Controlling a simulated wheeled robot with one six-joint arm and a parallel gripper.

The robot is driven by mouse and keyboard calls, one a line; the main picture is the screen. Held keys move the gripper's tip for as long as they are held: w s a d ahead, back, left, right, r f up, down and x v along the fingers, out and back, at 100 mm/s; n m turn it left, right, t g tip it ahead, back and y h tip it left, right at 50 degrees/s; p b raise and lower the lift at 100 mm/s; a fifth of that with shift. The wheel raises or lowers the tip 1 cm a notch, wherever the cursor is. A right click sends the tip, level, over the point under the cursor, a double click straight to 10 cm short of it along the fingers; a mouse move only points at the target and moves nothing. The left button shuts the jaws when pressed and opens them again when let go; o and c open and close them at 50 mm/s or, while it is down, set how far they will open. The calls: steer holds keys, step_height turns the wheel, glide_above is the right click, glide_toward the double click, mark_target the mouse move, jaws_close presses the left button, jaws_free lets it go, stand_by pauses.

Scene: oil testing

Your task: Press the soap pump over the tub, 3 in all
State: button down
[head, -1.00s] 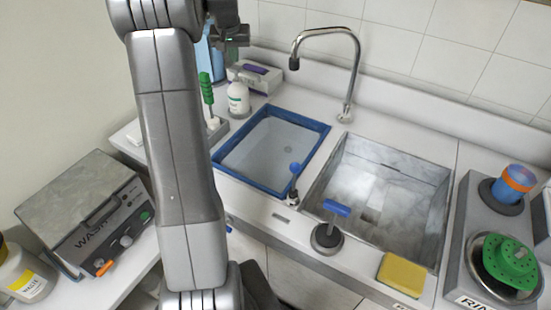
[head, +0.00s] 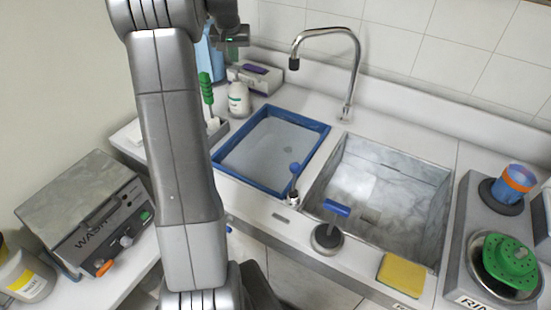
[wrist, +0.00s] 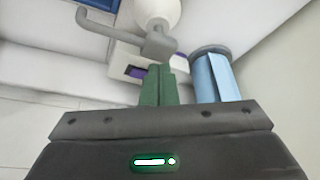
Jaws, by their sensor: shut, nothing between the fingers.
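The soap pump (head: 238,99) is a white bottle with a green label, upright at the back, just beyond the left rear corner of the tub. In the wrist view its grey pump head (wrist: 158,45) shows, with the spout reaching left. The tub (head: 215,158) has a blue rim and pale liquid inside; a blue edge of it also shows at the top of the wrist view (wrist: 105,4). My gripper (wrist: 158,84) is shut and empty, its green fingers together close to the pump head. Whether they touch it I cannot tell.
A green brush (head: 206,90) stands left of the soap pump. A box with a purple top (head: 255,76) and a blue roll (wrist: 214,76) are close behind. A curved tap (head: 356,65) rises behind the metal sink (head: 420,235).

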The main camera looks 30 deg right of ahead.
mark_target(236, 67)
steer(key=shift+f, duration=0.1)
stand_by(0.3)
steer(key=shift+f+b, duration=0.75)
steer(key=shift+f, duration=0.65)
steer(key=shift+r+p, duration=1.1)
steer(key=shift+r, duration=0.3)
steer(key=shift+f, duration=0.1)
